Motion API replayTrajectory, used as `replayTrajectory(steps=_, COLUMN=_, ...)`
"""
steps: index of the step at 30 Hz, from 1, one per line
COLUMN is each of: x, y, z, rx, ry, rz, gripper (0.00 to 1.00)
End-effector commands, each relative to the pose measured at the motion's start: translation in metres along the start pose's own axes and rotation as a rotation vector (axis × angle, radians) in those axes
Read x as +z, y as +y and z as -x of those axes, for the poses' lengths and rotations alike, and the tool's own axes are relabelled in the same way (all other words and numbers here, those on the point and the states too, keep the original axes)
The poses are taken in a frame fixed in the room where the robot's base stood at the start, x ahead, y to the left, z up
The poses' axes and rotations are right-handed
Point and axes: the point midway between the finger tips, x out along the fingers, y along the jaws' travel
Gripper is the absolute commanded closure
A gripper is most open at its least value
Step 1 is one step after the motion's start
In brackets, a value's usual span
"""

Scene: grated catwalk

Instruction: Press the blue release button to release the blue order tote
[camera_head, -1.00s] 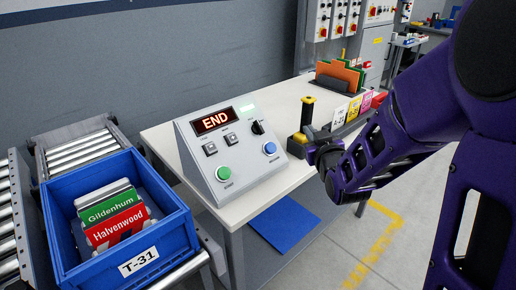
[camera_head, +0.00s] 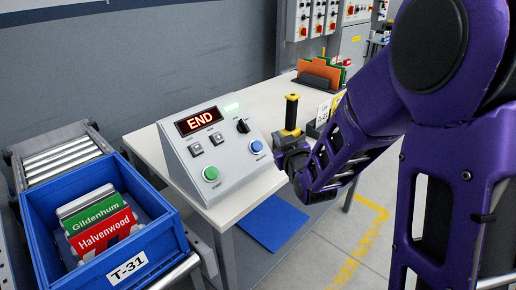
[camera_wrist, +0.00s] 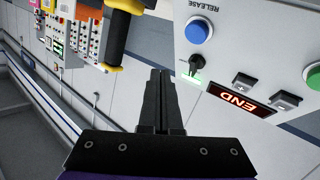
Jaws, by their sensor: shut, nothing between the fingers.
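The blue release button (camera_head: 256,146) sits at the right of the sloped grey control panel (camera_head: 232,168). In the wrist view the button (camera_wrist: 199,31) lies above and right of my fingertips, beside the word RELEASE. My gripper (camera_wrist: 160,75) is shut and empty, with a visible gap to the button. In the head view the end of my arm is just right of the panel, and my fingertips are hard to make out. The blue order tote (camera_head: 183,246), labelled T-31, stands on the roller conveyor at the left, holding Gildenhum and Halvenwood packets.
The panel also bears a green button (camera_head: 211,173), a black switch (camera_head: 242,126), two square buttons and a lit END display (camera_head: 201,119). A yellow-and-black upright handle (camera_head: 291,112) stands close beside my arm. File folders (camera_head: 322,72) stand at the table's back.

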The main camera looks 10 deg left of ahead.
Motion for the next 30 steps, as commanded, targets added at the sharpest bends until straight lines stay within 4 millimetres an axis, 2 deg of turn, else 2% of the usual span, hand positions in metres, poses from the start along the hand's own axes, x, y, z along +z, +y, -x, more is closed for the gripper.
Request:
replayTrajectory(steps=4, x=0.015, y=-0.013, z=-0.017, rx=-0.003, ry=-0.002, rz=0.0, gripper=1.0)
replayTrajectory(steps=12, x=0.027, y=-0.027, z=-0.037, rx=-0.001, ry=0.0, rz=-0.001, gripper=1.0)
replayTrajectory(steps=30, x=0.031, y=-0.031, z=-0.043, rx=0.0, ry=0.0, rz=0.0, gripper=1.0)
